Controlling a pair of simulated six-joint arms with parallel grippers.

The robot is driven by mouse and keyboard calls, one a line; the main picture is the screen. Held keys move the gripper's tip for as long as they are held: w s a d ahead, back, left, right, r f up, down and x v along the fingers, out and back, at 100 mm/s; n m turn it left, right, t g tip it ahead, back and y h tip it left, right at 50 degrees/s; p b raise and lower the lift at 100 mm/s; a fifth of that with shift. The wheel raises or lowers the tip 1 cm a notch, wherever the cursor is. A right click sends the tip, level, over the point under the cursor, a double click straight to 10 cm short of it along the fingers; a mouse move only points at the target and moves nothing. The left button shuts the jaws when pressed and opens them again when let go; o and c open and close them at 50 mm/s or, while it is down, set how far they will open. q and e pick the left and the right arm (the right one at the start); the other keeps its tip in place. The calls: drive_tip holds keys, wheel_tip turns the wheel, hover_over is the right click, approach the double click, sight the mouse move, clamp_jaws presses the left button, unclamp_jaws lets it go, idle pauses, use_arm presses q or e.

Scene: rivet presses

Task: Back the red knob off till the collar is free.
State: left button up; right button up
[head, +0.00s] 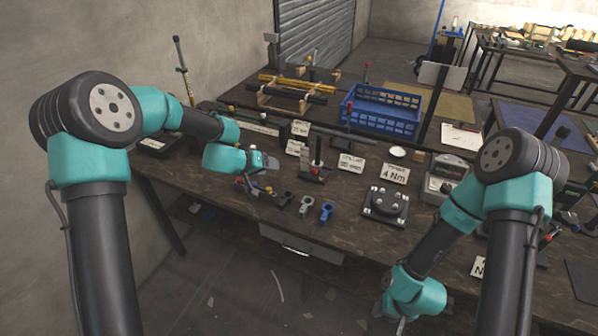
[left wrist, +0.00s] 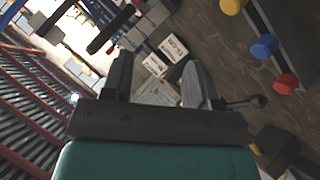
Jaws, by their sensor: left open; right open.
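A red knob (left wrist: 285,84) shows at the right of the left wrist view, in a row with a blue knob (left wrist: 264,46) and a yellow knob (left wrist: 231,6). My left gripper (left wrist: 157,75) is open, with nothing between its jaws and the red knob off to their right. In the head view my left gripper (head: 268,161) hangs over the bench near small coloured parts. A blue collar-like clamp (head: 326,212) and a grey one (head: 305,205) stand at the front edge. I cannot tell which collar the knob holds. My right gripper (head: 400,320) is open, low at the bottom edge, apart from these parts.
A black post stand (head: 317,160) with red at its base stands right of my left gripper. Bare bench (head: 350,230) lies along the front.

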sight(312, 171)
use_arm(q)
drive_tip(key=d, duration=0.1)
drive_tip(key=d+r, duration=0.1)
drive_tip(key=d, duration=0.1)
drive_tip(key=shift+s+d+r+m+h, duration=0.1)
drive_tip(key=shift+s+r+m+h, duration=0.2)
drive_tip(key=shift+m, duration=0.1)
drive_tip(key=shift+w+f, duration=0.1)
drive_tip(key=shift+f, duration=0.05)
drive_tip(key=x, duration=1.7)
drive_tip(key=shift+w+d, duration=0.1)
drive_tip(key=shift+c, duration=0.4)
